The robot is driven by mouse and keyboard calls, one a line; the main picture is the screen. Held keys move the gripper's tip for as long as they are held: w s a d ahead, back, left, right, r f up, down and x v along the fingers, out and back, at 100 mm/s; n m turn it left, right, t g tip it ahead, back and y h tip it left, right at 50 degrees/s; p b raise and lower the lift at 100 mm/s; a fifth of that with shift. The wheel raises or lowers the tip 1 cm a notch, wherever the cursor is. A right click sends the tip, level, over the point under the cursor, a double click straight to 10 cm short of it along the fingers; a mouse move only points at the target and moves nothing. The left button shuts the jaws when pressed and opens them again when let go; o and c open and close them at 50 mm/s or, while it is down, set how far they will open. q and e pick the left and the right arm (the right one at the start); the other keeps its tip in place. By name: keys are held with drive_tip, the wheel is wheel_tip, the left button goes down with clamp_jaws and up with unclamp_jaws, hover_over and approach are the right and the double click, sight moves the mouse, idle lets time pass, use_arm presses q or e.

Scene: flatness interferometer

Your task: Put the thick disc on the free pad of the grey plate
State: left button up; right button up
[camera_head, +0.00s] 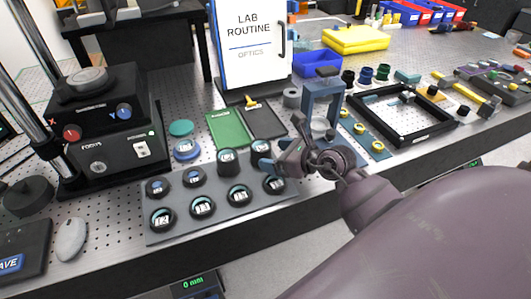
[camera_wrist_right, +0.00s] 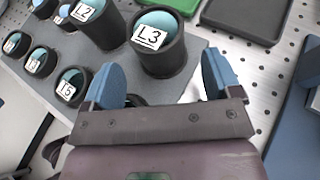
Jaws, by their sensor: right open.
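The grey plate (camera_head: 222,203) lies near the table's front edge, with several black round holders in two rows. Most show teal discs with white labels. Two holders, L2 (camera_wrist_right: 98,20) and L3 (camera_wrist_right: 158,42), are taller than the others. A teal disc (camera_head: 181,128) and a blue round piece (camera_head: 187,150) lie behind the plate. I cannot tell which piece is the thick disc, nor make out a free pad. My right gripper (camera_head: 273,153) is open at the plate's right end. Its blue fingers (camera_wrist_right: 165,80) are beside L3, with nothing gripped. My left gripper is not in view.
A green mat (camera_head: 228,128) and a dark mat (camera_head: 264,122) lie behind the plate. The black focus unit (camera_head: 110,150) stands left, and a black open frame (camera_head: 405,115) lies right.

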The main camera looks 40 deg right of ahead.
drive_tip(key=v, duration=0.6)
drive_tip(key=shift+s+d+r, duration=0.2)
drive_tip(key=shift+s+r, duration=0.1)
drive_tip(key=shift+s, duration=0.25)
